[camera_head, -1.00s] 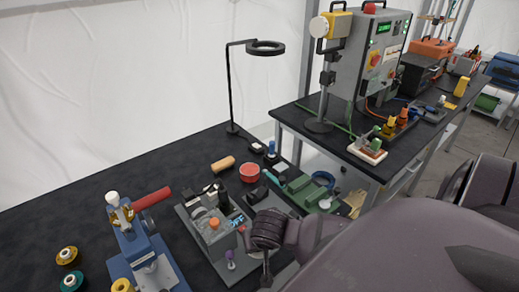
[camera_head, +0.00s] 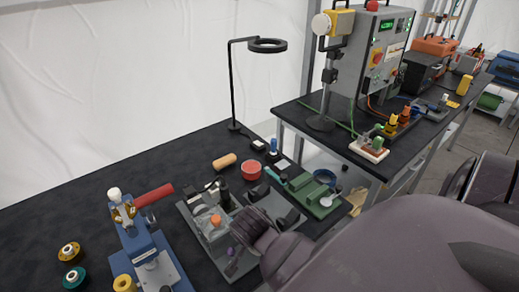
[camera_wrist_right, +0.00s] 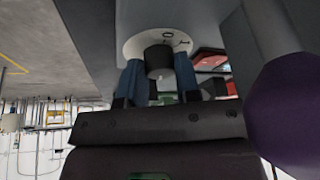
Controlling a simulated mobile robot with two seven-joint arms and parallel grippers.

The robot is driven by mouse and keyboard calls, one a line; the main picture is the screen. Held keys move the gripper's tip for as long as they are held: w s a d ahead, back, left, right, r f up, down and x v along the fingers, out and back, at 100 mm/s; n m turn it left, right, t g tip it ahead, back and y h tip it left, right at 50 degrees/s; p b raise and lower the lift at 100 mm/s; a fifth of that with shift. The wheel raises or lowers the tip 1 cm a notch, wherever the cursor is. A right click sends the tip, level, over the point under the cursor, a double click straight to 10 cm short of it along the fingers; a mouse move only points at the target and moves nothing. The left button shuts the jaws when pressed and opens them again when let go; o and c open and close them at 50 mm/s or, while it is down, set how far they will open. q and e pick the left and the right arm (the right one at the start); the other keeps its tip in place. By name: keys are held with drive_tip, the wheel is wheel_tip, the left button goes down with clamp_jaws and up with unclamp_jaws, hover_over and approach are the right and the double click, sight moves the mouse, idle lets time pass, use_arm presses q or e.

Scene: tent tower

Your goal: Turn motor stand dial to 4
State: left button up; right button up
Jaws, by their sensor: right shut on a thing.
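The motor stand is the grey unit (camera_head: 193,214) on the black bench, with an orange knob (camera_head: 215,220) on top and a purple knob (camera_head: 231,268) at its front. In the right wrist view, the dial shows as a dark round knob (camera_wrist_right: 158,58) on a white round plate (camera_wrist_right: 130,47) with dark markings. I cannot read which number it points at. My right gripper (camera_wrist_right: 160,78) has its blue fingers on both sides of the knob and is shut on it. In the head view, my right wrist hides the fingers and the dial. My left gripper is not in view.
A blue press (camera_head: 140,250) with a red handle stands left of the motor stand. A red round tin (camera_head: 251,170), an orange cylinder (camera_head: 224,161) and a green device (camera_head: 313,196) lie behind and to the right. A purple ball (camera_wrist_right: 290,110) is close beside the gripper.

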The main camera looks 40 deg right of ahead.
idle(0.5)
drive_tip(key=o, duration=0.6)
drive_tip(key=shift+o, duration=0.2)
drive_tip(key=shift+r, duration=0.1)
drive_tip(key=v, duration=1)
drive_tip(key=shift+r, duration=0.3)
